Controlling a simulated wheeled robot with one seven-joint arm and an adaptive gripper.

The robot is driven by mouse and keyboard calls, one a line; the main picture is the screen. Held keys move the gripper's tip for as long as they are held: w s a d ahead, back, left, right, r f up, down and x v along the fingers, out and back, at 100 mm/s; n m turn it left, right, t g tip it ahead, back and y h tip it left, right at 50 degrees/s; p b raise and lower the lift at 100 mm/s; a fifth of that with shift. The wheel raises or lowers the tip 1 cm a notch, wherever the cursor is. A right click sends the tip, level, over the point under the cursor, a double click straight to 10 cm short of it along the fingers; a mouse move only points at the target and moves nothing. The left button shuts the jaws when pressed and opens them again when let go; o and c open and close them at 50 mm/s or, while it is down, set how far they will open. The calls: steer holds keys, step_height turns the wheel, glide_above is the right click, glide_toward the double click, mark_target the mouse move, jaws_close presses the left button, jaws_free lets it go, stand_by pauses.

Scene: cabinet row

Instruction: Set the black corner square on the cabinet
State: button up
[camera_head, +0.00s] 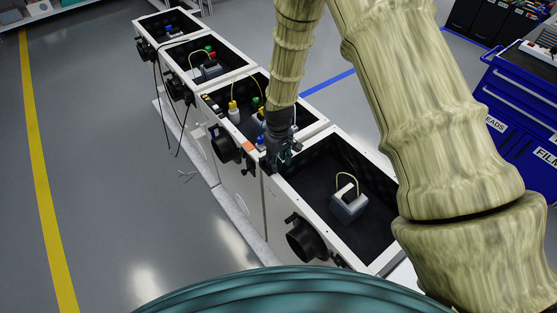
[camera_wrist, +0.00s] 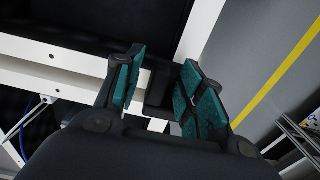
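My gripper (camera_head: 281,158) is low over the left corner where the front cabinet (camera_head: 352,258) meets the one behind it. In the wrist view its two teal-padded fingers (camera_wrist: 165,88) stand apart. A small black piece (camera_wrist: 160,88), seemingly the black corner square, lies between them at the white rim's corner. White rim shows between this piece and the left finger. The piece is close to the right finger, and I cannot tell whether they touch. In the head view my gripper hides the piece.
The front cabinet is open-topped and holds a grey block (camera_head: 348,206) with a yellow cable. More open cabinets with coloured parts run back in a row. A blue drawer cart (camera_head: 515,110) stands right. The floor left of the row is mostly clear.

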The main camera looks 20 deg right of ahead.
step_height(320, 180, up, 12)
stand_by(0.9)
